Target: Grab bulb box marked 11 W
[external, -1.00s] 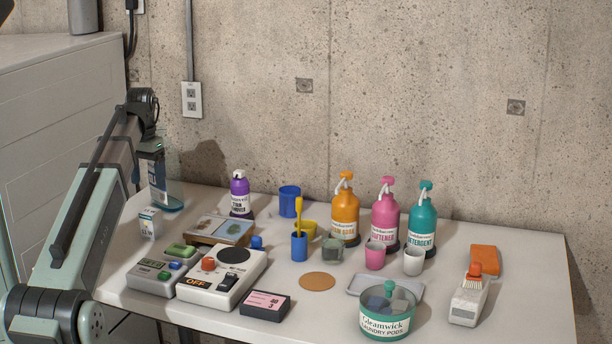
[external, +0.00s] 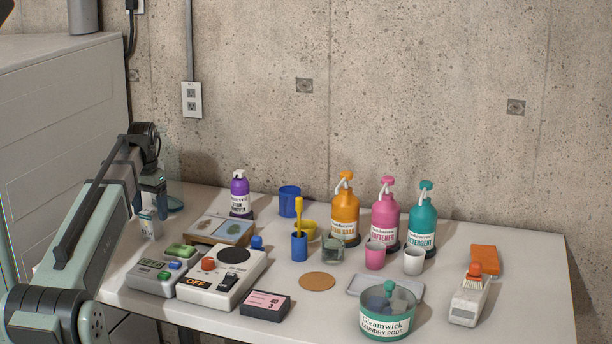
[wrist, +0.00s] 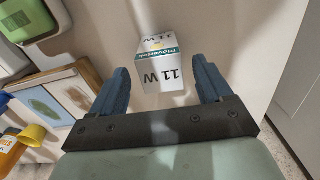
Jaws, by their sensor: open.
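The white bulb box (wrist: 165,72) has a teal band and reads 11 W in the wrist view. It stands on the table's far left in the external view (external: 148,229), its top partly hidden by my gripper. My gripper (wrist: 160,84) is open, with its two blue fingers on either side of the box in the wrist view. In the external view my gripper (external: 152,204) is low, right over the box. I cannot tell whether the fingers touch it.
A wooden-framed tray (external: 215,230), a green soap dish (external: 180,251) and a grey switch device (external: 158,277) stand to the right of the box. The concrete wall (external: 420,100) is behind. A white cabinet (external: 60,130) stands at the left.

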